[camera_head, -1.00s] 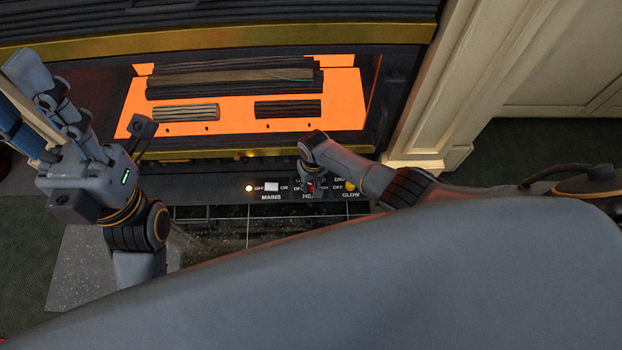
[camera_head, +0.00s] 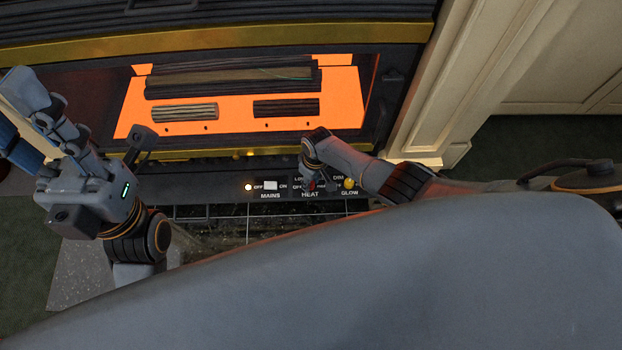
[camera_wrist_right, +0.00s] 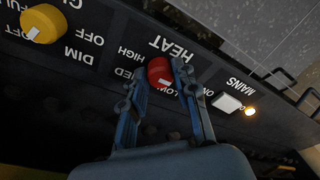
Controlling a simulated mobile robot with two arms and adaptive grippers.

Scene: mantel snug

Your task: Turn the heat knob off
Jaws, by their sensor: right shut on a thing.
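The red heat knob (camera_head: 311,184) is on the dark control panel (camera_head: 225,188) below the lit fire, above the HEAT label. In the right wrist view the knob (camera_wrist_right: 159,71) sits between the two blue fingers, with a pale mark on its lower side. My right gripper (camera_wrist_right: 160,75) is shut on it. In the head view the right gripper (camera_head: 311,178) is seen from above, its fingertips mostly hidden.
A white mains switch (camera_head: 270,185) and lit lamp (camera_head: 248,187) are left of the knob. The yellow glow knob (camera_head: 349,183) is close on its right. The fire bed (camera_head: 230,112) glows orange. A cream pillar (camera_head: 430,110) stands right.

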